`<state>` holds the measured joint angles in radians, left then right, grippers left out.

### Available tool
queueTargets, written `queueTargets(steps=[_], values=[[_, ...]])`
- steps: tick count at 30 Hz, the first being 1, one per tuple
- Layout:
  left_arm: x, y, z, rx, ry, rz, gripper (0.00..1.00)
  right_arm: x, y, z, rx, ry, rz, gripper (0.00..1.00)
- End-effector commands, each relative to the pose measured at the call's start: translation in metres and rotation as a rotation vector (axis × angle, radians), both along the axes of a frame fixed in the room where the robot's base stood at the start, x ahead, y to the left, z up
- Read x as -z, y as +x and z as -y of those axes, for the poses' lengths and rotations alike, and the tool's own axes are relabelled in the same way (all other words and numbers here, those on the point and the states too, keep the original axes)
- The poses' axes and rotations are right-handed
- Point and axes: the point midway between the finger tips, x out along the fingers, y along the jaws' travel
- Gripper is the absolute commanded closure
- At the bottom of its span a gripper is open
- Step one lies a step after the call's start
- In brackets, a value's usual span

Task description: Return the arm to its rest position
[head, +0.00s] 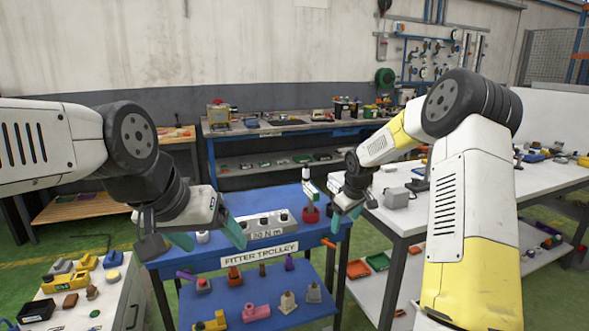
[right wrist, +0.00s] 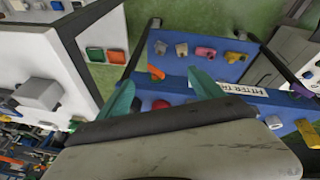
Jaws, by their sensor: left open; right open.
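My left gripper (head: 207,237) comes in from the left and hangs over the left part of the blue fitter trolley (head: 262,203). Its two teal fingers are spread apart with nothing between them. My right gripper (head: 346,214) is near the trolley's right end, by the gap before the white table. Its teal fingers are open and look empty; they also show apart in the right wrist view (right wrist: 162,92). My right arm (head: 465,190) is bent, with its elbow high over the white table. My left arm (head: 50,145) reaches in from the left edge.
A grey block marked 20 N m (head: 268,228) and a red-based fixture (head: 311,214) stand on the trolley top. Its lower shelf holds several small parts. A white table (head: 400,217) is at the right, a parts-covered cabinet (head: 75,316) at lower left. Green floor shows between them.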

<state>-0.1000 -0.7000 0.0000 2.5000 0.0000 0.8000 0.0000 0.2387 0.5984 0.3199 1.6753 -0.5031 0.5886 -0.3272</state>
Motion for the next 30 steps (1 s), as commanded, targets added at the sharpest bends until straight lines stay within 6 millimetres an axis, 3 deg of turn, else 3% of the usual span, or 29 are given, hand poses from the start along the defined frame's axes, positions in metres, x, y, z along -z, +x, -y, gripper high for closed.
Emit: queueTargets(steps=[1,6,12,15,20,24,30], values=[[0.0,0.0,0.0,0.0,0.0,0.0,0.2,-0.029,-0.015,-0.001,0.021,-0.007,0.014,0.24],[0.0,0.0,0.0,0.0,0.0,0.0,0.2,-0.099,-0.076,-0.002,0.121,0.002,0.038,0.24],[0.0,0.0,0.0,0.0,0.0,0.0,0.2,-0.159,-0.16,-0.004,0.25,0.054,0.071,0.24],[0.0,0.0,0.0,0.0,0.0,0.0,0.2,-0.179,-0.205,-0.006,0.315,0.099,0.087,0.24],[0.0,0.0,0.0,0.0,0.0,0.0,0.2,-0.196,-0.276,-0.01,0.413,0.196,0.107,0.24],[0.0,0.0,0.0,0.0,0.0,0.0,0.2,-0.197,-0.329,-0.016,0.48,0.292,0.113,0.24],[0.0,0.0,0.0,0.0,0.0,0.0,0.2,-0.192,-0.37,-0.022,0.529,0.384,0.11,0.24]])
